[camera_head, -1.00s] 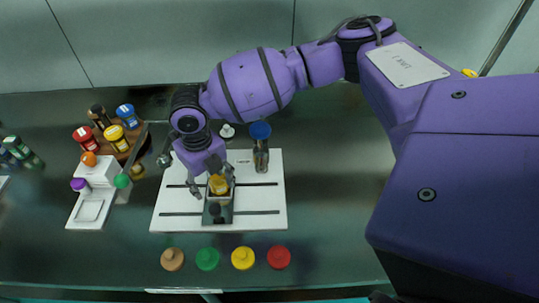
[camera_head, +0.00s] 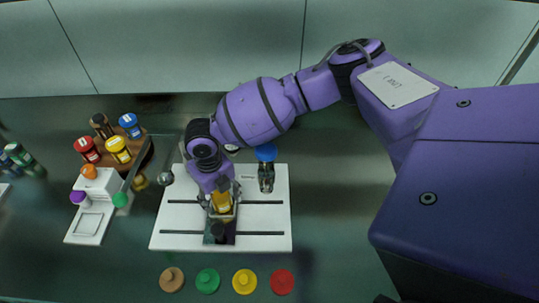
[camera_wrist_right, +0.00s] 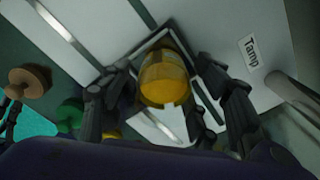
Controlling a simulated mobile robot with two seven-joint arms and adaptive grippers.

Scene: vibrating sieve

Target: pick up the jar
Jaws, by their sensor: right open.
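The jar (camera_head: 222,202), with yellow-amber contents, stands on a dark holder on the white board (camera_head: 180,240). In the right wrist view, the jar (camera_wrist_right: 165,82) sits inside a dark square frame. My right gripper (camera_head: 221,206) is open around the jar, with one finger on each side; in the right wrist view, gaps show between the fingers (camera_wrist_right: 163,78) and the jar. The jar's lower part is partly hidden by the fingers in the head view. My left gripper is not in view.
Coloured lids (camera_head: 207,281) lie in front of the board. A wooden rack (camera_head: 134,160) with several capped jars and a white stand (camera_head: 99,185) are at left. The counter right of the board is clear.

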